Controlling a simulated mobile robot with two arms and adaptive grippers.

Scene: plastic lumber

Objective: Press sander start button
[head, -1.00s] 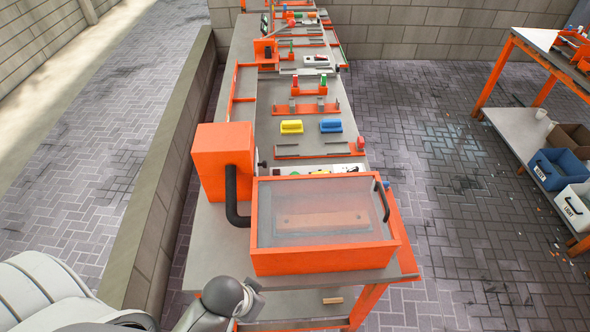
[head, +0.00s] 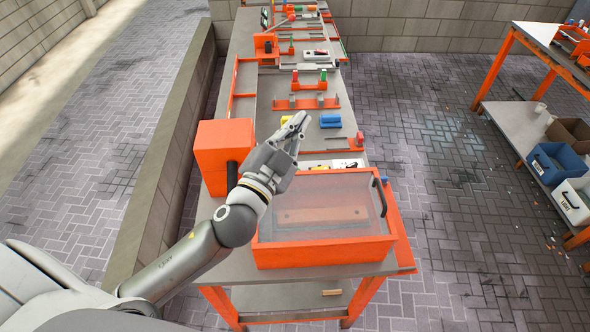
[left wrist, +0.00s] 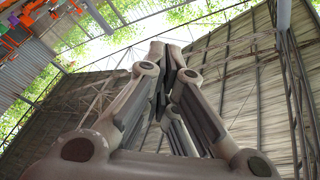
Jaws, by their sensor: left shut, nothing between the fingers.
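The orange sander box (head: 325,256) with a clear lid stands at the near end of the long bench. An orange housing (head: 222,147) with a black hose stands at its left. A small pale strip with dark and coloured parts (head: 345,163) shows just behind the box; I cannot make out a start button on it. My left gripper (head: 298,122) reaches over the bench beyond the box, its fingers shut and empty, pointing away. The left wrist view shows the fingers (left wrist: 170,50) together against the roof and walls. My right gripper is not in view.
At the right a shelf holds a blue bin (head: 553,163) and a white bin (head: 572,203).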

